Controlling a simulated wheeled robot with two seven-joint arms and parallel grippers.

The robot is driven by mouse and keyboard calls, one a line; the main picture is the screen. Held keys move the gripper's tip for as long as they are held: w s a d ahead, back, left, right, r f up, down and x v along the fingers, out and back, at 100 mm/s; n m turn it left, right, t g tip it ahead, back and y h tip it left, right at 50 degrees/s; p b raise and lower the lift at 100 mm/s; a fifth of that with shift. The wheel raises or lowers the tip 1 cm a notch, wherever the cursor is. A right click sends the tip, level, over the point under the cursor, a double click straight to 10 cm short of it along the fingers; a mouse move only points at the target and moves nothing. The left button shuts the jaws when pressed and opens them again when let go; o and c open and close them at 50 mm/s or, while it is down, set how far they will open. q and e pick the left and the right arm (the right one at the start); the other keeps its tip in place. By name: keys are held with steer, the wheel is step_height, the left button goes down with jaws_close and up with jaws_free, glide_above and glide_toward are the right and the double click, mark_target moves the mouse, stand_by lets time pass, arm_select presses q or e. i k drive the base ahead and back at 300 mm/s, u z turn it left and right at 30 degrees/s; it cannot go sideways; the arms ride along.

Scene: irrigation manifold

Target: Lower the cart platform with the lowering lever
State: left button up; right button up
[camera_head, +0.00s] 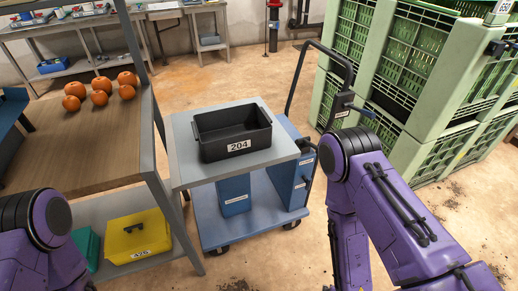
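The cart has a blue base (256,216) on casters and a light grey platform (183,150) raised well above it on blue supports. A black handle frame (296,78) rises at its right. A small lever (364,112) with a dark grip sits on this frame beside a small label; I cannot read the label to confirm its function. A black crate (238,149) marked 204 rests on the platform. My purple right arm bends beside the cart and partly covers its right side. Only a rounded joint and link of my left arm show. Neither gripper is visible.
A wooden-topped workbench (60,150) with several orange pumpkins stands left, close to the platform. A yellow box (137,236) is on its lower shelf. Stacked green crates (405,60) stand at the right. Floor between cart and back wall is mostly clear.

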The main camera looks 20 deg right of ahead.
mark_target(309, 180)
steer(key=k, duration=1.05)
steer(key=z, duration=1.3)
steer(key=i, duration=1.35)
steer(key=u, duration=0.3)
